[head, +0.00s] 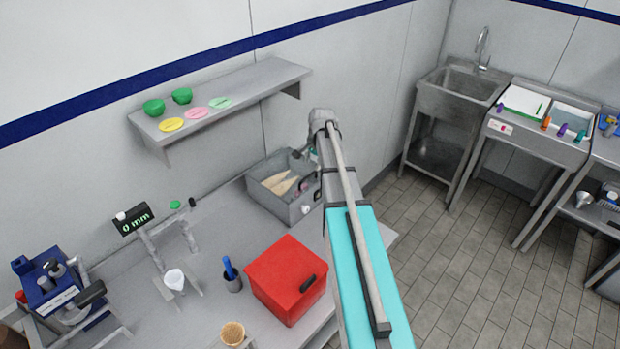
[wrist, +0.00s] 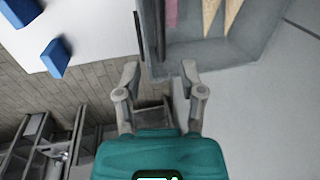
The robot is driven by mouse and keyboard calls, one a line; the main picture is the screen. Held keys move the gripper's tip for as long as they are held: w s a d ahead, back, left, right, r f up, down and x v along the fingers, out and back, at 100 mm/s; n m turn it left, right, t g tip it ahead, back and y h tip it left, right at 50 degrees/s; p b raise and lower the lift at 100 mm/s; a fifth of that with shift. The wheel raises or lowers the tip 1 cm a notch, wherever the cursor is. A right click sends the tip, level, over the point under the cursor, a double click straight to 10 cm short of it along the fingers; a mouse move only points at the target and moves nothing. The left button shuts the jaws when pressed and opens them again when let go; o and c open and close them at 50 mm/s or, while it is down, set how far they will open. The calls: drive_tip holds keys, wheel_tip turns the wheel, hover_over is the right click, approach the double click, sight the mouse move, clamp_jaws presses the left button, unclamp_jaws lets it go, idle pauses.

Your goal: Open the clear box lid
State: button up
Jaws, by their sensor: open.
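The clear box (head: 270,203) is a grey-walled box on the counter against the wall, with pale cones (head: 284,186) visible inside. I cannot tell how its clear lid sits; my arm covers the box's right end. In the wrist view the box (wrist: 222,57) is at the top right, with cones (wrist: 232,14) in it. My gripper (wrist: 160,74) is open and empty, its fingertips just below and left of the box in that picture. Dark upright bars (wrist: 141,22) show above the fingertips.
A red box (head: 285,272) with a dark handle stands in front of the clear box. A pen cup (head: 233,283) and a scale display (head: 133,219) are to its left. A wall shelf (head: 230,92) hangs above. Tiled floor (head: 470,270) is open on the right.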

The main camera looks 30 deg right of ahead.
sight(310, 175)
drive_tip(key=shift+w+a+f+b, duration=0.1)
drive_tip(key=shift+w+f+b, duration=0.1)
drive_tip(key=shift+f+b, duration=0.7)
drive_tip(key=shift+w+a+f+b, duration=0.1)
drive_tip(key=shift+w+f+b, duration=0.05)
drive_tip(key=shift+f+b, duration=0.75)
drive_tip(key=shift+w+f+b, duration=0.2)
drive_tip(key=shift+f+b, duration=0.55)
drive_tip(key=shift+f, duration=0.3)
drive_tip(key=shift+c, duration=0.2)
clamp_jaws()
